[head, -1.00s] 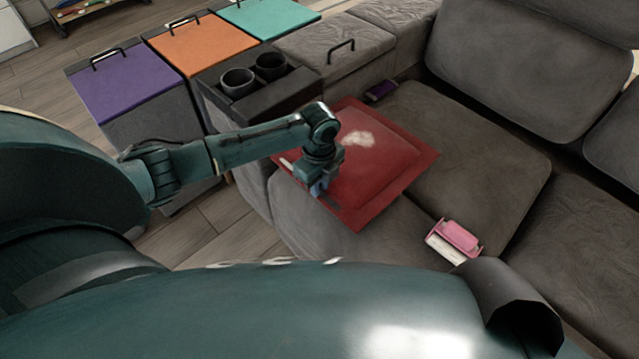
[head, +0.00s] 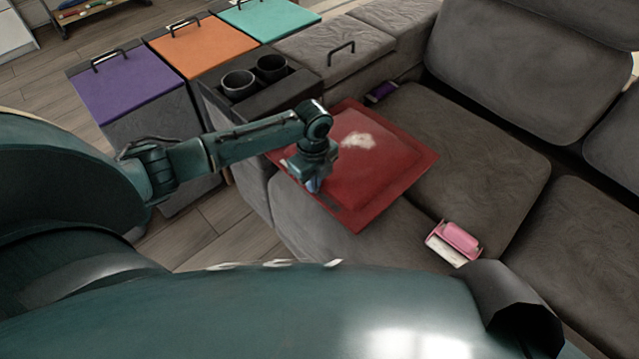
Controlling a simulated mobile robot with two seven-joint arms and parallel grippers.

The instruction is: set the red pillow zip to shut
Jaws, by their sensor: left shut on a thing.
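The red pillow (head: 385,170) lies flat on the grey sofa seat, with a whitish patch on its upper face. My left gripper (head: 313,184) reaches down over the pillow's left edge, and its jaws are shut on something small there. The thing between the jaws is hidden by the gripper; it is at the pillow's edge, where the zip would be, but I cannot make out the zip's pull or how far it is closed. My right gripper is not in view.
A pink and white object (head: 456,242) lies on the seat right of the pillow. A dark purple item (head: 381,92) lies behind it. The console with two cup holders (head: 254,76) stands left of the sofa, beside purple (head: 125,85), orange (head: 200,46) and teal (head: 268,17) lidded boxes.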

